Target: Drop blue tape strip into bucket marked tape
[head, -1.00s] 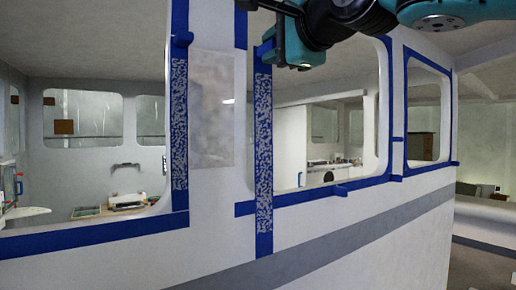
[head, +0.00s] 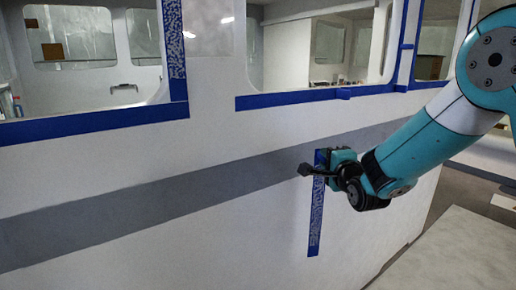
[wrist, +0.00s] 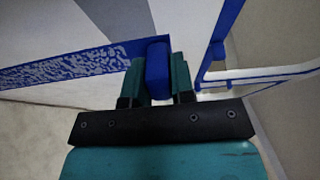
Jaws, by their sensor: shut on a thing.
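The blue tape strip (head: 316,215) hangs nearly upright below my gripper, in front of the white cabin wall. One face is speckled pale grey and blue. My gripper (head: 325,168) is shut on its top end. In the wrist view, a plain blue end of the strip (wrist: 158,68) sits between the two teal fingers of my gripper (wrist: 159,82), and the speckled length (wrist: 70,68) runs off to the left. No bucket marked tape shows in either view.
The white cabin wall (head: 215,225) with a grey band (head: 130,205) fills most of the head view. Other blue tape (head: 290,98) still borders the windows.

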